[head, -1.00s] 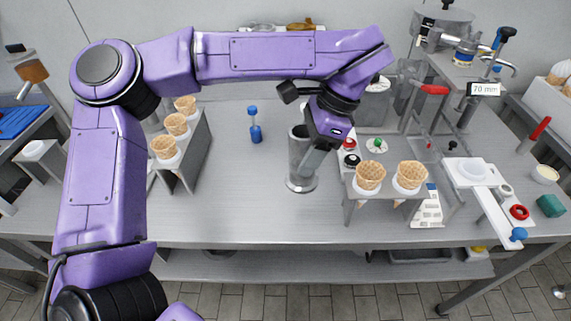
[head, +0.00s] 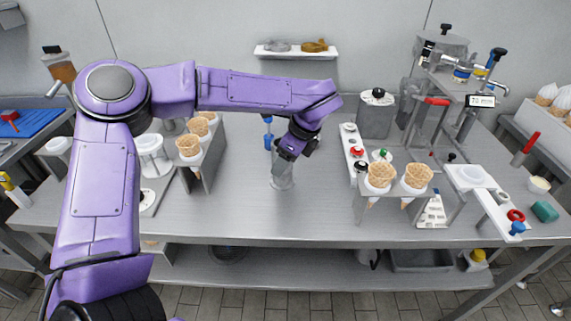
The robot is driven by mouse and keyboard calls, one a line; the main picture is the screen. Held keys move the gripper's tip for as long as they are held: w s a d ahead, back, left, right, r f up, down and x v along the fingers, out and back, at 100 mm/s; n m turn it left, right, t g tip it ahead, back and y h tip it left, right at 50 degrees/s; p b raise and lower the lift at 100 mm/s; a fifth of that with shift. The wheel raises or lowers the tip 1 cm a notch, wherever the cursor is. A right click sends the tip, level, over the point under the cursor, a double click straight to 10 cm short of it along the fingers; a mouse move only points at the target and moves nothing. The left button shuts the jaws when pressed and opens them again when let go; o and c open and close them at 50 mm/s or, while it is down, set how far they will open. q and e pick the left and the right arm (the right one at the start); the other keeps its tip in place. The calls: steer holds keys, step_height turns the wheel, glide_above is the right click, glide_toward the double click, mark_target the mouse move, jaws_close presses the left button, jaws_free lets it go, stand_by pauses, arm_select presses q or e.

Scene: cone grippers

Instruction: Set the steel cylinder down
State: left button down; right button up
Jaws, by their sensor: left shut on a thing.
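The steel cylinder (head: 282,177) is a grey metal tube with a wider foot, upright at the middle of the steel table (head: 290,218). My left gripper (head: 287,158) is shut on its upper part from above and hides its top. The foot appears at or very near the tabletop; I cannot tell whether it touches. My right gripper is not in view.
A blue bottle (head: 267,140) stands just behind the cylinder, partly hidden by my gripper. A cone rack (head: 205,180) stands to the left, another (head: 408,207) to the right. The tabletop in front of the cylinder is clear.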

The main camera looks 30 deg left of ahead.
mark_target(287, 169)
arm_select(q)
steer(key=shift+w+a+f, duration=0.1)
steer(key=shift+w+f, duration=0.05)
steer(key=shift+f, duration=0.05)
steer(key=f, duration=0.1)
steer(key=w+f+p, duration=0.1)
steer(key=f, duration=0.2)
steer(key=shift+w+a+f+p, duration=0.1)
steer(key=shift+w+a+p, duration=0.1)
steer(key=shift+w+p, duration=0.15)
steer(key=shift+f, duration=0.1)
steer(key=shift+s+r, duration=0.2)
steer(key=shift+s, duration=0.1)
steer(key=shift+d+f+b, duration=0.1)
steer(key=shift+f+b, duration=0.05)
steer(key=shift+b, duration=0.15)
steer(key=shift+c, duration=1.8)
jaws_free()
steer(key=shift+w+f, duration=0.15)
